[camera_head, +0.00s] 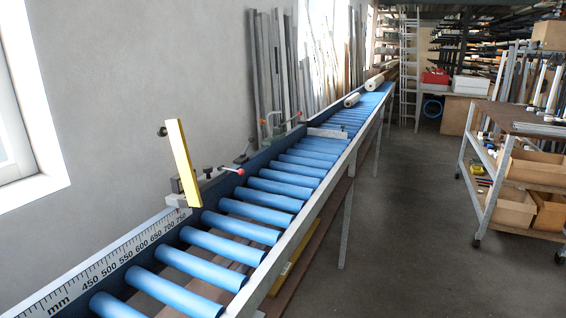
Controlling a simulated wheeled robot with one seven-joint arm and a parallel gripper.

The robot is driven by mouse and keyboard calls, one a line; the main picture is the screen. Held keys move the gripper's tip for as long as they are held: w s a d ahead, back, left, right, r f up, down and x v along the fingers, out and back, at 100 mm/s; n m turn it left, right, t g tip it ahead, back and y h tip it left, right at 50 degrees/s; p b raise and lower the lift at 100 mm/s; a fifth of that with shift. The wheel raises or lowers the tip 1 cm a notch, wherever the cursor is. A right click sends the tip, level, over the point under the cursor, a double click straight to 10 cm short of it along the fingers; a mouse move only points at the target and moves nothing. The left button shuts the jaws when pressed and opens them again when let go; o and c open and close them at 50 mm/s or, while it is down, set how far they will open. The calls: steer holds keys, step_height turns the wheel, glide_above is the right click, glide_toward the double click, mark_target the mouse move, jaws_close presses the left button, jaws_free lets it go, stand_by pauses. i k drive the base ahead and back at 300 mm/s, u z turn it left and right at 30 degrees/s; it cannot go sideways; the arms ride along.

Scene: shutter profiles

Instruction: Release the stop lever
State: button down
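A small lever with a red ball knob (239,171) sticks out to the right from a clamp block on the back rail of the roller conveyor (262,185). It looks like the stop lever. Beside it, a yellow bar (184,162) stands nearly upright, tilted slightly, on a grey bracket (177,201) at the end of the visible mm scale (120,255). A second red-tipped lever (298,115) shows farther along the rail, near a green-handled part (270,122). I cannot tell whether either lever is locked. My gripper is not in view.
A trolley (500,165) with cardboard boxes stands on the right. The floor (410,220) between conveyor and trolley is clear. Long profiles lean on the wall behind the conveyor. A ladder (409,70) stands at the back.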

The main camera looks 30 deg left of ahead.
mark_target(242, 172)
steer(key=i, duration=2.1)
steer(key=u, duration=3.75)
